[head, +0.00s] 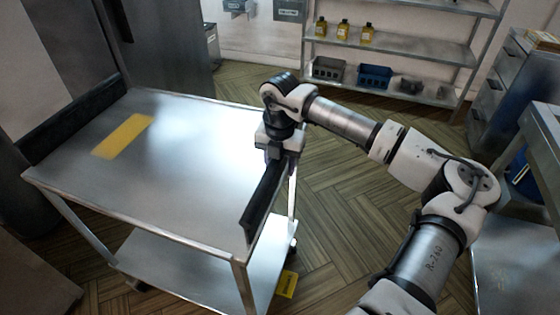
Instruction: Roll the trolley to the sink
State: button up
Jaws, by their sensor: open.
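The trolley (190,200) is a steel cart with a flat top, a lower shelf and a yellow patch (124,135) on its top. A black bar handle (263,203) runs along its right end, and another dark bar runs along its far-left end. My gripper (272,152) points down at the far part of the right handle. It is open with its fingers at the bar; whether they touch it I cannot tell. I cannot make out a sink in this view.
A steel rack (400,45) with yellow bottles and bins stands at the back. Drawers (490,85) and a metal table (540,125) stand at the right. A yellow floor tag (287,284) lies by the trolley's right side. Wood floor (345,205) is open between trolley and rack.

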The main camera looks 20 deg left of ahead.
grip_shut()
dwell(0.3)
jog(key=shift+d, duration=0.1)
